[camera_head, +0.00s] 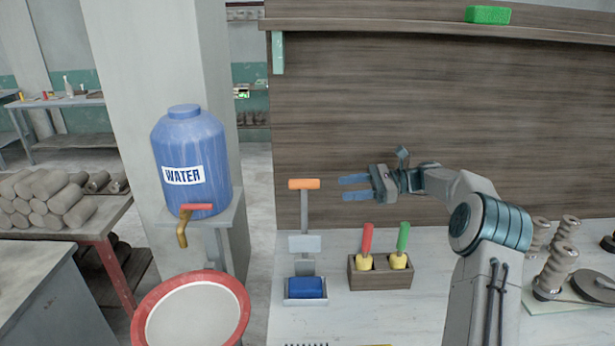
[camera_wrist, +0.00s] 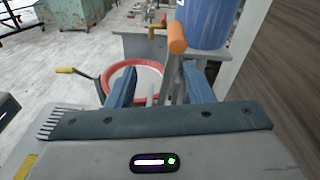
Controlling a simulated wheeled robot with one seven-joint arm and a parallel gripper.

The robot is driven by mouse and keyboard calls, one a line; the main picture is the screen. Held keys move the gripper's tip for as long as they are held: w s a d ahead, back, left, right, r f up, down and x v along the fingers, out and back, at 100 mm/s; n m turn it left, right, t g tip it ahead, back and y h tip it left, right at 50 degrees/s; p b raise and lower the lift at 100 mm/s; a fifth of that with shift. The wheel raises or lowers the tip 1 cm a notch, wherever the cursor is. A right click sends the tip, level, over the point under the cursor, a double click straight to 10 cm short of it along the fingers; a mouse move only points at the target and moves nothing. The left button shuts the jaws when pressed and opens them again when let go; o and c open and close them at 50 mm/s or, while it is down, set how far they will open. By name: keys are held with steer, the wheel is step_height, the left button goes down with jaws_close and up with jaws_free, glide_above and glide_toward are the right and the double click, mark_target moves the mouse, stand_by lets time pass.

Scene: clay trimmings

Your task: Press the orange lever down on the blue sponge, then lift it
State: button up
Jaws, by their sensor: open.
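The orange lever (camera_head: 304,184) is a short orange crossbar on top of an upright grey post. It stands raised above the blue sponge (camera_head: 305,287), which sits in a small white tray (camera_head: 305,301) at the post's foot. My gripper (camera_head: 355,187) is open and empty, to the right of the lever at about the same height in the head view, with a gap between them. In the wrist view the orange lever (camera_wrist: 177,38) shows beyond the fingers, toward the right one. The sponge cannot be made out in the wrist view.
A wooden holder (camera_head: 381,276) with red-handled and green-handled tools stands right of the sponge tray. A blue water barrel (camera_head: 190,160) with a tap stands to the left, above a red-rimmed basin (camera_head: 190,312). A green block (camera_head: 488,15) lies on the high shelf. Spools stand at right.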

mark_target(308, 184)
steer(key=shift+m+t+y, duration=0.3)
steer(key=shift+m+y, duration=0.1)
steer(key=shift+y, duration=0.3)
steer(key=a+p, duration=0.1)
steer(key=a, duration=0.2)
steer(key=w+a+p, duration=0.1)
steer(key=a, duration=0.3)
steer(key=w+a+p, duration=0.1)
steer(key=a, duration=0.3)
steer(key=shift+w+a, duration=0.1)
steer(key=shift+a, duration=0.05)
jaws_close()
